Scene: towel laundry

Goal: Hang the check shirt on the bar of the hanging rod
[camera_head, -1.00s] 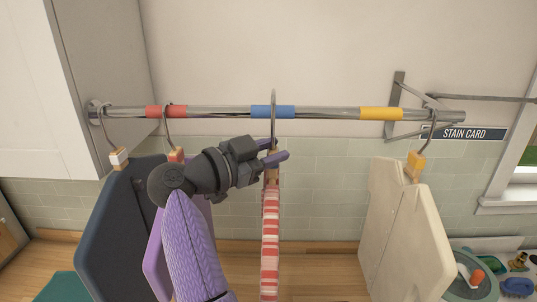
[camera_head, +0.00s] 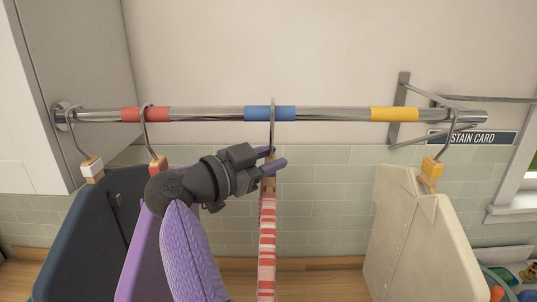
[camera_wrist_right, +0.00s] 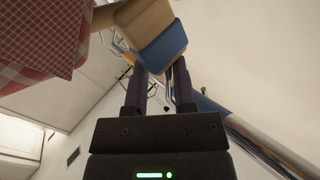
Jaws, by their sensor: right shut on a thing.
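The check shirt (camera_head: 267,245), red and white, hangs edge-on below my right gripper; its check cloth fills the upper left of the right wrist view (camera_wrist_right: 40,35). My right gripper (camera_head: 277,159) is shut on its hanger, by the blue and wooden neck block (camera_wrist_right: 160,45). The metal hook (camera_head: 272,125) rises from the gripper to the blue band (camera_head: 284,113) of the hanging rod's bar (camera_head: 335,114), its top slightly above the bar. I cannot tell whether the hook rests on the bar. My left gripper is out of view.
On the bar's left hang a dark navy garment (camera_head: 85,225) and a purple garment (camera_head: 140,255). A cream shirt (camera_head: 415,235) hangs on the right, past the yellow band (camera_head: 394,114). A wall bracket (camera_head: 402,105) and a cabinet (camera_head: 80,60) flank the bar.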

